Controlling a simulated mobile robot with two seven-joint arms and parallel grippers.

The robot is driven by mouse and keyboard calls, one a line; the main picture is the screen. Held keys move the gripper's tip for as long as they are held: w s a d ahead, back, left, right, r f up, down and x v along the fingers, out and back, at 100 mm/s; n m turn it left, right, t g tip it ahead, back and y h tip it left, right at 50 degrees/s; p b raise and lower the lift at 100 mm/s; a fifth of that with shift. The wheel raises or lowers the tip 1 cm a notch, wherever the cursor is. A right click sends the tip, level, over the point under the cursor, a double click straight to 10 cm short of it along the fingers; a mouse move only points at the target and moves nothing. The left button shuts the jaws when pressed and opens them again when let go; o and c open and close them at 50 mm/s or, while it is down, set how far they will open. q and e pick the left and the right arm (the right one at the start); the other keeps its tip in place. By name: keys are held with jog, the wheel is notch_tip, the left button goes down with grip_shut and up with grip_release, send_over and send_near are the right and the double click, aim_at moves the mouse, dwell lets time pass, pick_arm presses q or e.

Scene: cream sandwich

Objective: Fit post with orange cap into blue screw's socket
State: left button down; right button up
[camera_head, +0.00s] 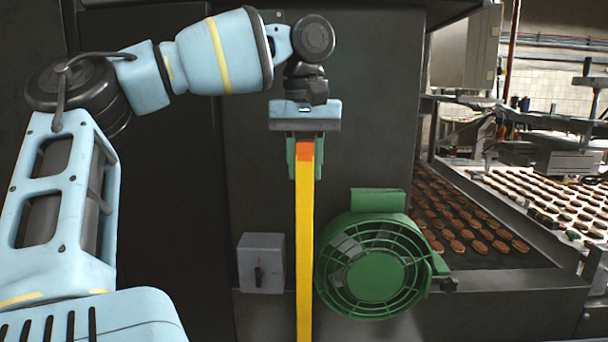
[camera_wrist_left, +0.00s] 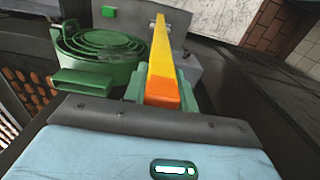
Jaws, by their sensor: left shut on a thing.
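A long yellow post (camera_head: 304,240) with an orange cap (camera_head: 305,151) hangs upright in the head view. My left gripper (camera_head: 305,165) is shut on the post at its capped upper end, with green fingers on either side. The post runs down past the bottom edge of the head view, so its lower end is hidden there. In the left wrist view the orange cap (camera_wrist_left: 162,93) sits between the fingers and the yellow post (camera_wrist_left: 162,45) reaches away from the camera. I cannot make out the blue screw or its socket in either view. My right gripper is not in view.
A green caged fan (camera_head: 375,265) stands just right of the post. A grey switch box (camera_head: 261,263) is on the dark machine wall left of it. A conveyor with rows of brown biscuits (camera_head: 470,220) lies at the right.

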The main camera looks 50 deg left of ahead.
pick_arm(q)
jog(key=shift+f, duration=1.1)
jog(key=c, duration=1.1)
grip_release()
jog(key=shift+s, duration=0.1)
jog(key=shift+f, duration=0.1)
notch_tip(320, 180, up, 11)
jog(key=shift+b, duration=0.3)
jog(key=shift+r, duration=0.65)
jog(key=shift+o, duration=0.3)
